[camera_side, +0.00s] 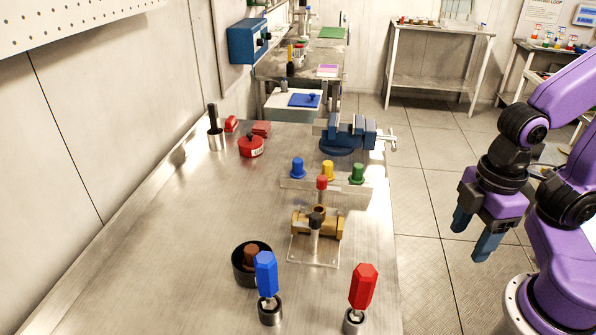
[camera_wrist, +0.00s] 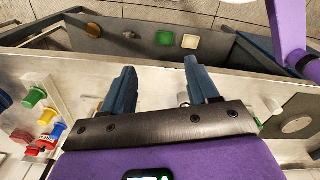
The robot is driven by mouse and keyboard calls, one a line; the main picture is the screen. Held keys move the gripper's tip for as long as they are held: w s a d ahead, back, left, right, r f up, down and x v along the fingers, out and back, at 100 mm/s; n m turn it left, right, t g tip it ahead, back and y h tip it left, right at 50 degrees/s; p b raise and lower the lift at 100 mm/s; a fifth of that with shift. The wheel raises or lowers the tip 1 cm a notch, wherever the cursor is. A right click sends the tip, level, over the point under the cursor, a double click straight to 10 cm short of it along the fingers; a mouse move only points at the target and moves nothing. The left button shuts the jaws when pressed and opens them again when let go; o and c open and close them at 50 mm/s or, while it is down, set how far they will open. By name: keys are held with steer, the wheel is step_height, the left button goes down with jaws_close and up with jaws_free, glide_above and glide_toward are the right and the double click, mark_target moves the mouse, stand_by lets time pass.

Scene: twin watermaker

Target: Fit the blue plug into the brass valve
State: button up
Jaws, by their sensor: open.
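The blue plug (camera_side: 298,168) stands upright in a pale rack (camera_side: 292,184) beside a yellow plug (camera_side: 328,170) and a green plug (camera_side: 357,173). In the wrist view the blue plug (camera_wrist: 57,131) is small, at the left edge. The brass valve (camera_side: 333,224) sits on a clear plate in front of the rack, with a dark-topped post before it that hides part of its body. My gripper (camera_side: 474,231) is open and empty, off the bench's right side, pointing down. Its two blue fingers stand apart in the wrist view (camera_wrist: 163,85).
A blue vise (camera_side: 345,135) stands behind the rack. Blue-handled (camera_side: 265,272) and red-handled (camera_side: 363,287) tools stand in metal holders at the front, beside a black cup (camera_side: 243,272). A red-capped piece (camera_side: 322,182) rises between valve and rack. The bench's left middle is clear.

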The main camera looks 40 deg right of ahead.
steer(key=w+a+r+m, duration=0.2)
steer(key=w+a+m, duration=0.2)
steer(key=w, duration=0.2)
steer(key=w+a+r+m, duration=0.3)
steer(key=w+a, duration=0.1)
steer(key=w, duration=0.2)
steer(key=r+m, duration=0.2)
steer(key=m, duration=2.2)
glide_above(298, 160)
steer(key=f, duration=1.2)
steer(key=shift+a, duration=0.2)
steer(key=shift+d+f, duration=0.2)
steer(key=shift+f, duration=2.45)
